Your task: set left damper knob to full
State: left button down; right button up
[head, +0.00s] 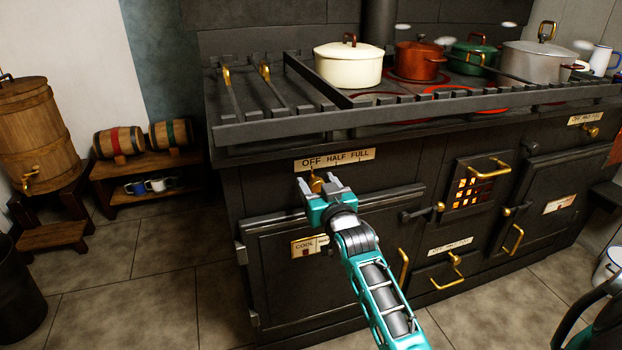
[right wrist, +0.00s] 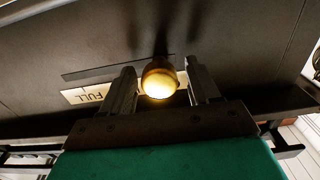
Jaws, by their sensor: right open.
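The left damper knob (head: 317,184) is a small brass knob on the black stove front. It sits below the left part of a cream label (head: 334,160) reading OFF, HALF, FULL, nearest OFF. My right gripper (head: 319,188) is open, with one finger on each side of the knob. In the right wrist view the round knob end (right wrist: 159,82) shows between the two fingers, with a narrow gap on each side. The FULL end of the label (right wrist: 90,96) shows upside down left of the fingers. The knob's pointing direction is hard to tell. My left gripper is not in view.
An oven door (head: 345,225) with a COOL sign lies just below the knob. The stove rail (head: 410,125) juts out above. A second brass knob (head: 592,132) with its own label is at the far right. Pots stand on the stove top; barrels are at left.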

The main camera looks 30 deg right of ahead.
jog(key=shift+w+d, duration=0.1)
jog(key=shift+w, duration=0.2)
jog(key=shift+s, duration=0.1)
jog(key=shift+c, duration=0.4)
jog(key=shift+r, duration=0.1)
grip_shut()
